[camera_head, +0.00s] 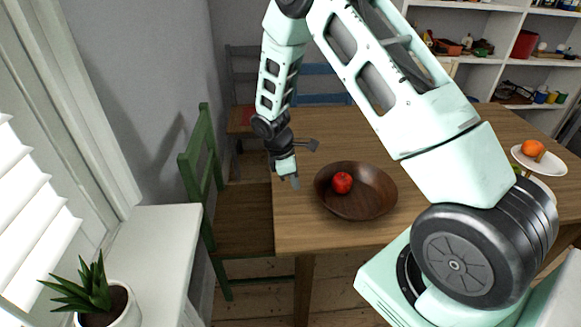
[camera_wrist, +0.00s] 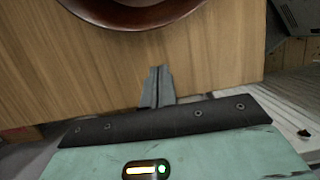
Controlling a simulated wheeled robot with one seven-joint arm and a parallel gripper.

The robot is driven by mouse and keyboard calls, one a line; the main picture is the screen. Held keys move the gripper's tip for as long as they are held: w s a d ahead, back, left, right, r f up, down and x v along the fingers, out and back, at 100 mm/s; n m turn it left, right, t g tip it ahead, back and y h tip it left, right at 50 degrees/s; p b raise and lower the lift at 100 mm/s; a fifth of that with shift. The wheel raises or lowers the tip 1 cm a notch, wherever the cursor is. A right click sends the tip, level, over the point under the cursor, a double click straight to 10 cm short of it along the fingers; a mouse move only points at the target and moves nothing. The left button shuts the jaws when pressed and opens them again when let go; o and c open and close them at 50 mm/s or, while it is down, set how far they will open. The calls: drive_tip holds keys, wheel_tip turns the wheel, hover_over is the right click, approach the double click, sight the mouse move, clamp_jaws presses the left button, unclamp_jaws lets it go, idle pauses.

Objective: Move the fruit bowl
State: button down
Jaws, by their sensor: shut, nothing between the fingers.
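The fruit bowl (camera_head: 370,205) is a round, dark brown wooden bowl standing upright on the wooden table (camera_head: 430,232) near its front left corner. A red apple (camera_head: 342,182) lies inside it. In the wrist view the bowl's rim (camera_wrist: 135,22) shows at the top edge, and most of the bowl is cut off. My gripper (camera_head: 295,182) is left of the bowl, near the table's left edge, and apart from it. In the wrist view my gripper (camera_wrist: 158,72) has its fingers together with nothing between them.
A green chair (camera_head: 207,165) stands at the table's left side. A tiered stand (camera_head: 545,165) with an orange (camera_head: 533,148) is at the right. A potted plant (camera_head: 100,295) sits on the white sill at lower left. Shelves (camera_head: 470,50) stand behind.

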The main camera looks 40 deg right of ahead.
sight(388, 186)
drive_tip(key=shift+x, duration=1)
drive_tip(key=shift+s+d+p, duration=0.55)
drive_tip(key=shift+s+d, duration=0.15)
drive_tip(key=shift+d, duration=0.3)
drive_tip(key=shift+s+d+f, duration=0.1)
drive_tip(key=shift+s+d, duration=0.3)
drive_tip(key=shift+d, duration=0.3)
drive_tip(key=shift+s+d, duration=0.15)
drive_tip(key=shift+d, duration=0.05)
drive_tip(key=s+d, duration=0.4)
drive_tip(key=d, duration=0.2)
drive_tip(key=s+d+p, duration=0.1)
drive_tip(key=s+d, duration=0.3)
drive_tip(key=d, duration=0.3)
drive_tip(key=s+d+p, duration=0.1)
drive_tip(key=s+d, duration=0.3)
drive_tip(key=d, duration=0.2)
drive_tip(key=shift+s+d, duration=0.25)
drive_tip(key=shift+s, duration=0.05)
